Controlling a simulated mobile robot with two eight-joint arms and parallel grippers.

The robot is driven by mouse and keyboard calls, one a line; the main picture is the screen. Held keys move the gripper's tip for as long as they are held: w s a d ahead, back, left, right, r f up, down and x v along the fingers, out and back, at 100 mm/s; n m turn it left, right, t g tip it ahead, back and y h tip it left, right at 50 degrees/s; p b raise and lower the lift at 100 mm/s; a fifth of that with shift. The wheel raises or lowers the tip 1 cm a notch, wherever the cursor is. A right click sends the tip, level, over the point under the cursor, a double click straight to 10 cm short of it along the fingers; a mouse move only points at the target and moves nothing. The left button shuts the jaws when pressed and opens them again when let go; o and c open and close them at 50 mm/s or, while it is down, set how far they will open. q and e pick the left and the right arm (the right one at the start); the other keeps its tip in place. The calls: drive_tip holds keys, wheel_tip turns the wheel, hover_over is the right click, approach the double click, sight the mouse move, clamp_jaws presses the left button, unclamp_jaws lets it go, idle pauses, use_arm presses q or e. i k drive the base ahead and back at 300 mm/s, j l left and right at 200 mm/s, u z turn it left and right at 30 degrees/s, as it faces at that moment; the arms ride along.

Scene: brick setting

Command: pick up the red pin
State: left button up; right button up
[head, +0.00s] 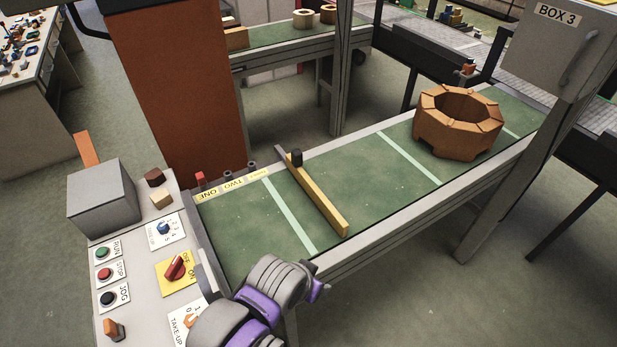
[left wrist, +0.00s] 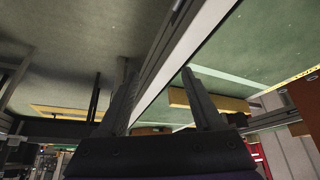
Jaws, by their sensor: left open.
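The red pin (head: 200,179) stands upright at the near-left end of the conveyor, beside the ONE label (head: 207,195). Dark pegs (head: 227,170) stand in a row to its right. I cannot make out the red pin for sure in the left wrist view. My left arm reaches in at the bottom of the head view, low by the conveyor's front edge and well apart from the pin; its fingers are hardly visible there. In the left wrist view my left gripper (left wrist: 158,88) is open, its two fingers spread with nothing between them. My right gripper is out of view.
A yellow bar (head: 318,196) lies slantwise across the green belt (head: 362,186). A brown ring (head: 459,124) sits farther right. A control panel (head: 138,238) with buttons and a red knob (head: 175,267) is at left. A rust-red column (head: 180,85) rises behind the pin.

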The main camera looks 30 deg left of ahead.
sight(199, 176)
drive_tip(key=u, duration=2)
drive_tip(key=i+l+z, duration=0.15)
drive_tip(key=l, duration=0.4)
drive_tip(key=l+z, duration=0.15)
drive_tip(key=l, duration=0.4)
drive_tip(key=i+l+z, duration=0.2)
drive_tip(key=i+l, duration=0.1)
drive_tip(key=i, duration=0.1)
